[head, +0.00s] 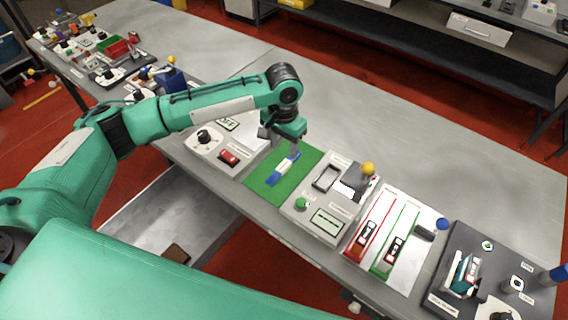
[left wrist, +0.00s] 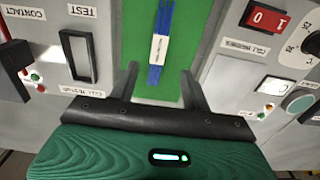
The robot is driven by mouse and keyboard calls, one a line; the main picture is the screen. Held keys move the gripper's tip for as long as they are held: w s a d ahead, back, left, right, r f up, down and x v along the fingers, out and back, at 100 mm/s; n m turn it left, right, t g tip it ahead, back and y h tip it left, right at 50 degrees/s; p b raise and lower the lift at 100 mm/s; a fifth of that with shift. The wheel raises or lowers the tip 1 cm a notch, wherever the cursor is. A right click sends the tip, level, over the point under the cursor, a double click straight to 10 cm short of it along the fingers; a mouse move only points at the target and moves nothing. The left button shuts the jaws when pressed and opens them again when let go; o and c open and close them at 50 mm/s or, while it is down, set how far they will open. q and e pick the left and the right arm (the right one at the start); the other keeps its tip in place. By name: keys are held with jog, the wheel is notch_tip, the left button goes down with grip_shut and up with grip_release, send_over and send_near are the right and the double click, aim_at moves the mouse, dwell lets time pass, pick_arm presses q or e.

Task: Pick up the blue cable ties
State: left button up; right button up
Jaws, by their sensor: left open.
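The blue cable ties (head: 273,180) lie as a bundle with a white band round the middle on a green mat (head: 258,187). In the left wrist view the bundle (left wrist: 161,22) runs up the picture on the green mat (left wrist: 136,30), its lower end near the gap between my fingers. My left gripper (head: 294,153) is over the far end of the bundle, pointing down. In the left wrist view the left gripper (left wrist: 160,72) is open, with one finger on each side and nothing held. My right gripper is not in view.
A grey panel with a yellow knob (head: 368,169) stands right of the mat. A panel with a red switch (head: 229,157) stands to its left. Further right are a white board with red and green frames (head: 408,222) and a dark station (head: 490,250). The table behind is clear.

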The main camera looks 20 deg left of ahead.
aim_at(284, 165)
pick_arm(q)
notch_tip(284, 165, down, 2)
jog(key=shift+w+f, duration=0.1)
jog(key=shift+w, duration=0.05)
jog(key=shift+s+f+p, duration=0.2)
jog(key=shift+f+p, duration=0.6)
jog(key=shift+f, duration=0.25)
notch_tip(284, 165, down, 3)
jog(key=shift+r, duration=0.2)
jog(key=shift+d+f+p, duration=0.1)
jog(key=shift+f+p, duration=0.15)
jog(key=shift+p, duration=0.05)
jog(key=shift+f, duration=0.15)
grip_shut()
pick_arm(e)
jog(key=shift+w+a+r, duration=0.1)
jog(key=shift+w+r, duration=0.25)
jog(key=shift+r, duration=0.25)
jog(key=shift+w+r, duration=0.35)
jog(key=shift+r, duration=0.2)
